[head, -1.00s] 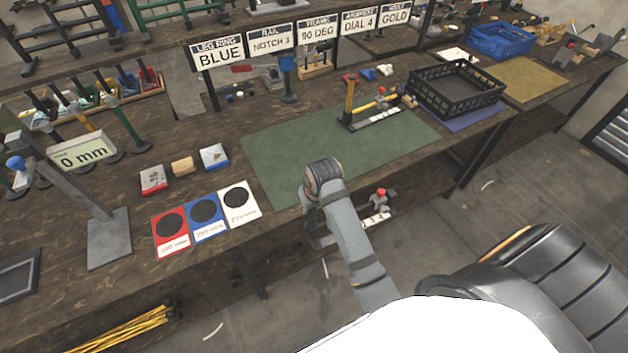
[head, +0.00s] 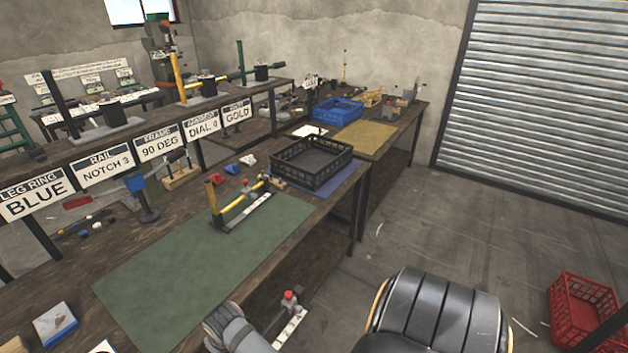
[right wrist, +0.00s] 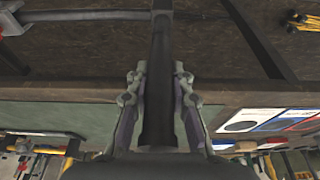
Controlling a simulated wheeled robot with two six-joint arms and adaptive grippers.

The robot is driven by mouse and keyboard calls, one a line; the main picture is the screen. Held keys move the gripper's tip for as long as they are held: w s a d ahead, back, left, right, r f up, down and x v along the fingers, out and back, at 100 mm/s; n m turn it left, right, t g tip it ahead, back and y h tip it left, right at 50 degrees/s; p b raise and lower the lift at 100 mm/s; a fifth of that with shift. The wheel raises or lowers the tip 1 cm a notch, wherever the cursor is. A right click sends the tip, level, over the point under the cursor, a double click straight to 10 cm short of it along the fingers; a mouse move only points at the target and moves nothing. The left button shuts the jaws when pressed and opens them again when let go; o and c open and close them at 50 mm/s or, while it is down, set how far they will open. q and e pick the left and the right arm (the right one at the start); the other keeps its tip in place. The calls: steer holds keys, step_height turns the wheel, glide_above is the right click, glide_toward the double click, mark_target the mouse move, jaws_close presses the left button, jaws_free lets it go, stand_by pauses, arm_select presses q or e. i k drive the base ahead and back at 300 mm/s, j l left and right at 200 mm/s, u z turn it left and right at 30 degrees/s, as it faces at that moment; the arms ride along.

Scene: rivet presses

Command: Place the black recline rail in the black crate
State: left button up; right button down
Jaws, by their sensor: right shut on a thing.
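The black recline rail (right wrist: 160,80) runs lengthwise between the fingers of my right gripper (right wrist: 159,72) in the right wrist view. In the head view, a dark part with a red knob and white scale (head: 290,312), apparently this rail, hangs beyond the table's front edge beside my right wrist. The fingers are hidden there. The black crate (head: 331,170) stands upright on the table at the far end of the green mat, away from the gripper. Its visible inside looks empty. My left gripper is out of view.
A yellow rail with a red knob (head: 245,206) lies on the green mat (head: 180,262), near the crate. A blue crate (head: 337,112) stands farther back. Sign cards (head: 107,166) line the left.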

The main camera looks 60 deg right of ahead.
mark_target(304, 162)
steer(key=l, duration=0.55)
steer(key=k+l+u, duration=0.1)
steer(key=l, duration=0.45)
steer(key=l+u, duration=0.1)
steer(key=l, duration=0.45)
steer(key=k+l, duration=0.15)
steer(key=l, duration=0.4)
steer(key=k+l+u, duration=0.1)
steer(key=l, duration=0.45)
steer(key=k+l, duration=0.1)
steer(key=l, duration=0.4)
steer(key=k+l+u, duration=0.1)
steer(key=l, duration=0.45)
steer(key=k+l, duration=0.15)
steer(key=l, duration=0.4)
steer(key=i+u, duration=0.05)
